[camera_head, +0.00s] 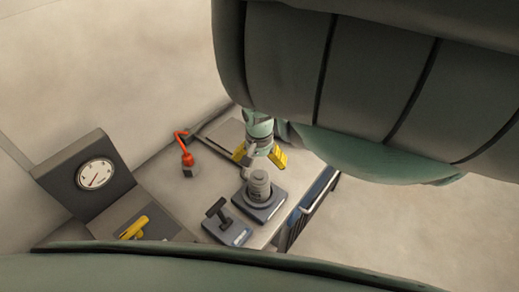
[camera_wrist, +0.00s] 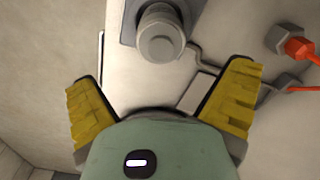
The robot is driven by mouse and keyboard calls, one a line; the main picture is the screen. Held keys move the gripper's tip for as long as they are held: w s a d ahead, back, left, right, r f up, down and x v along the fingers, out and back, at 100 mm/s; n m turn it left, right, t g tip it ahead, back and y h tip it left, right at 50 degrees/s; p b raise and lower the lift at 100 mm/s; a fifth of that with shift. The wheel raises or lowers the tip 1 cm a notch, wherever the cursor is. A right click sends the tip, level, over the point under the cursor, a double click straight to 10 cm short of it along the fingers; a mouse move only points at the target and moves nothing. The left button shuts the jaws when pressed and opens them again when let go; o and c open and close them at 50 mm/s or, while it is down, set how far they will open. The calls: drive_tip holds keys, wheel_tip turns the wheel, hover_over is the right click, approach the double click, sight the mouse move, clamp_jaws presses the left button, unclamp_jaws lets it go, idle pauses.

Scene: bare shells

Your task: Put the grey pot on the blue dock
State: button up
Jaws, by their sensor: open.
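The grey pot (camera_head: 259,184), a stubby cylinder with stepped rings, stands upright on a dark blue-grey square base (camera_head: 272,211) near the right side of the worktop. In the wrist view, the pot (camera_wrist: 160,36) is at the top centre, with part of its base (camera_wrist: 130,10) behind it. My gripper (camera_head: 259,158) is open and empty, its yellow fingers spread, just beyond the pot in the head view. In the wrist view, my gripper (camera_wrist: 160,98) has its fingers wide apart, with the pot ahead of them and untouched. I cannot tell whether this base is the blue dock.
A blue-grey block with a black lever (camera_head: 223,226) stands left of the pot's base. A red-orange bent lever (camera_head: 186,155) is farther back left. A dial gauge box (camera_head: 96,174) and yellow handle (camera_head: 134,228) are at left. Bare worktop (camera_head: 215,180) lies between.

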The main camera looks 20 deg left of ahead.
drive_tip(key=shift+r+p, duration=0.6)
drive_tip(key=shift+r, duration=1.1)
